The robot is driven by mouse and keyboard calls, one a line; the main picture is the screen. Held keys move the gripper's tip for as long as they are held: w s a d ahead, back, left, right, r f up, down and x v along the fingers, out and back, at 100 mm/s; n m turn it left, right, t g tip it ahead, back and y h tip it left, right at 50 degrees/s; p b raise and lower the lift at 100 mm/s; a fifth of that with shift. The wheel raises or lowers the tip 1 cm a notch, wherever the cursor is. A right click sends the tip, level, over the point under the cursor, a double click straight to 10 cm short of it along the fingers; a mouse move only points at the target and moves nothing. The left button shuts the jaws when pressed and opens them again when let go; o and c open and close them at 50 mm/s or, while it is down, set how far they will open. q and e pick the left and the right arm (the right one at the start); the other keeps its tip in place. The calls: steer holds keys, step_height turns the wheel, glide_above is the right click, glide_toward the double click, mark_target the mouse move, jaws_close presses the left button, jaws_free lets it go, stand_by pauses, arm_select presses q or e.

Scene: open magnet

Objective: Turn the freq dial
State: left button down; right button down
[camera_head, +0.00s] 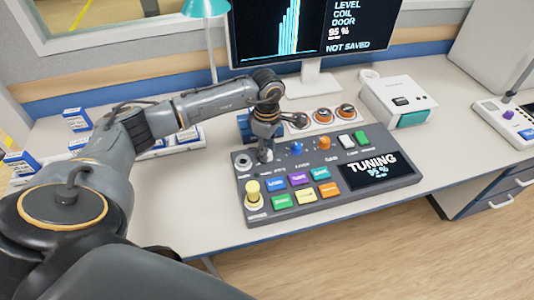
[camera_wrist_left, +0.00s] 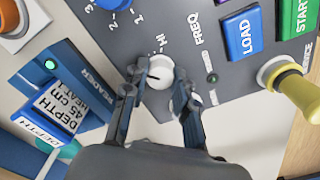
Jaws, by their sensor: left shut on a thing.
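The freq dial (camera_wrist_left: 158,72) is a white round knob with a dark pointer line, beside the HI and FREQ lettering in the left wrist view. My left gripper (camera_wrist_left: 157,82) has one finger on each side of it and is shut on it. In the head view my left gripper (camera_head: 265,155) points down at the upper left of the grey console (camera_head: 243,190) and mostly hides the dial. My right gripper is not in view.
A blue knob (camera_head: 296,148) is right of the gripper. A yellow knob (camera_head: 254,193) and coloured buttons lie in front. A blue reader box (camera_wrist_left: 62,82) with a DEPTH 45 cm block stands close by. A monitor (camera_head: 308,35) behind shows NOT SAVED.

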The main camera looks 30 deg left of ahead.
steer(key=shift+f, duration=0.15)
arm_select(q)
steer(key=c, duration=1)
jaws_free()
steer(key=shift+c, duration=0.2)
step_height(320, 180, up, 12)
